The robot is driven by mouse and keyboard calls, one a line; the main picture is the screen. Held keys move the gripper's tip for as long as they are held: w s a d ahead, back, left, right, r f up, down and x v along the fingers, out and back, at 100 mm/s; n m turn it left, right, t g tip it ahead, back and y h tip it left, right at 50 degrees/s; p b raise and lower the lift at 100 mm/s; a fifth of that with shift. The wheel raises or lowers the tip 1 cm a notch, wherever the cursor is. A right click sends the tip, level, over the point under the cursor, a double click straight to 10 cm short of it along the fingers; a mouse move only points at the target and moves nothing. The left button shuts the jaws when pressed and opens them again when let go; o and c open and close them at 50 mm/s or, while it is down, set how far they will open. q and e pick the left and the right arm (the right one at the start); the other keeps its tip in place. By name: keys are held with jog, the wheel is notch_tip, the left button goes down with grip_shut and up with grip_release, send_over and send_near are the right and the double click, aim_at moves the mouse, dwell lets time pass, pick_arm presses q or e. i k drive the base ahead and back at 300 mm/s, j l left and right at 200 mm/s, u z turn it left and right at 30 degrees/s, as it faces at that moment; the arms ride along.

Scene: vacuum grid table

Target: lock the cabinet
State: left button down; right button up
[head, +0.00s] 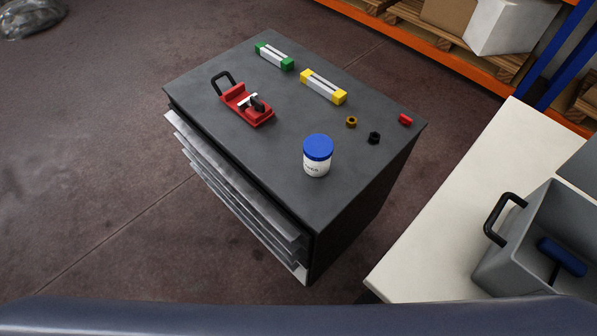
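A dark grey cabinet (290,160) stands left of the middle in the head view. Its left-facing front has a stack of thin, light-metal drawers (235,195), which stick out a little past the edge of the top. I cannot make out a lock or key on it. The cabinet's right side is dark and plain. Neither of my grippers is in view.
On the cabinet top are a red clamp-like tool (247,104), green-ended (274,56) and yellow-ended (323,87) bars, a blue-lidded jar (317,155), two nuts and a small red piece. A pale table (440,230) with a grey bin (540,240) stands right.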

aim_at(404, 121)
jog(key=z, duration=0.7)
jog(key=k+j+z, duration=0.1)
jog(key=j+z, duration=0.35)
jog(key=k+j+z, duration=0.1)
jog(key=z, duration=0.3)
jog(key=k+j+z, duration=0.2)
jog(key=j+z, duration=0.25)
